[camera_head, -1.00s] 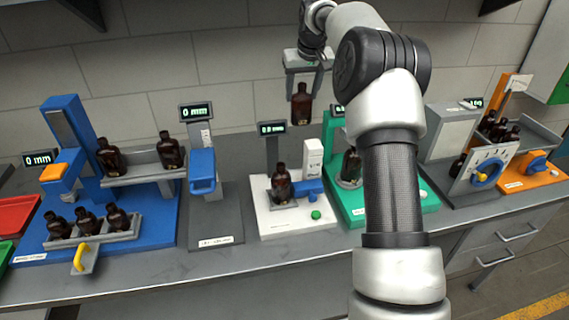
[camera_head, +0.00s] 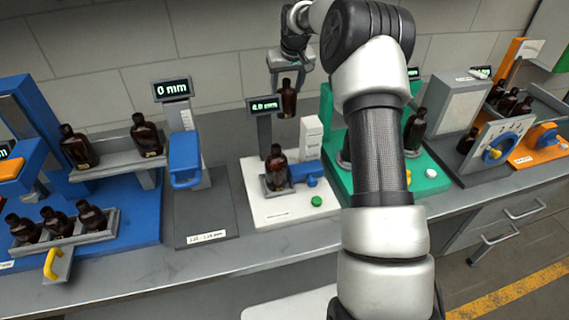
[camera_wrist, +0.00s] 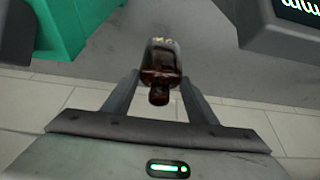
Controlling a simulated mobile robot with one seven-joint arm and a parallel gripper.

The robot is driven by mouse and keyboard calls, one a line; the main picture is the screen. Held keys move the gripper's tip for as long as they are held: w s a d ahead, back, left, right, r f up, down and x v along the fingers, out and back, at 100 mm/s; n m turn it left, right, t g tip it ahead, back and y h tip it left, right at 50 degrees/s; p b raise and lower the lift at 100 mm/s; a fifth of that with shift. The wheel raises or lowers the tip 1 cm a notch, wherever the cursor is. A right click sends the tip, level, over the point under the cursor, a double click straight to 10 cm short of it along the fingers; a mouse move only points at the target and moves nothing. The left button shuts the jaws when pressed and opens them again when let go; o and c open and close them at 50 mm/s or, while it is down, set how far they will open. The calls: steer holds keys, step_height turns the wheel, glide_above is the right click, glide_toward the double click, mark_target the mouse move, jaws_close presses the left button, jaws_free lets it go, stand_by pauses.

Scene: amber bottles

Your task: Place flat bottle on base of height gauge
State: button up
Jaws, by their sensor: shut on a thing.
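A dark amber flat bottle (camera_head: 288,100) hangs upright from my gripper (camera_head: 288,84), above and behind the white station. My gripper is shut on its neck end; the bottle also shows between the fingers in the wrist view (camera_wrist: 161,62). The height gauge appears to be the grey station with a blue slide (camera_head: 184,160) on an upright column and a display (camera_head: 173,89) reading 0 mm. Its dark grey base (camera_head: 205,215) is bare except for a white label at the front. It lies to the left of and nearer than the held bottle.
A white station (camera_head: 290,207) carries another bottle (camera_head: 277,168) and a thin display post (camera_head: 264,130). The blue station (camera_head: 140,222) at left holds several bottles on a shelf and in a tray. A green station (camera_head: 433,178) stands right, partly behind my arm.

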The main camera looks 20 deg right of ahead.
mark_target(286, 116)
step_height(286, 116, down, 11)
steer(key=shift+p, duration=0.35)
steer(key=o, duration=1.5)
steer(key=shift+c, duration=0.2)
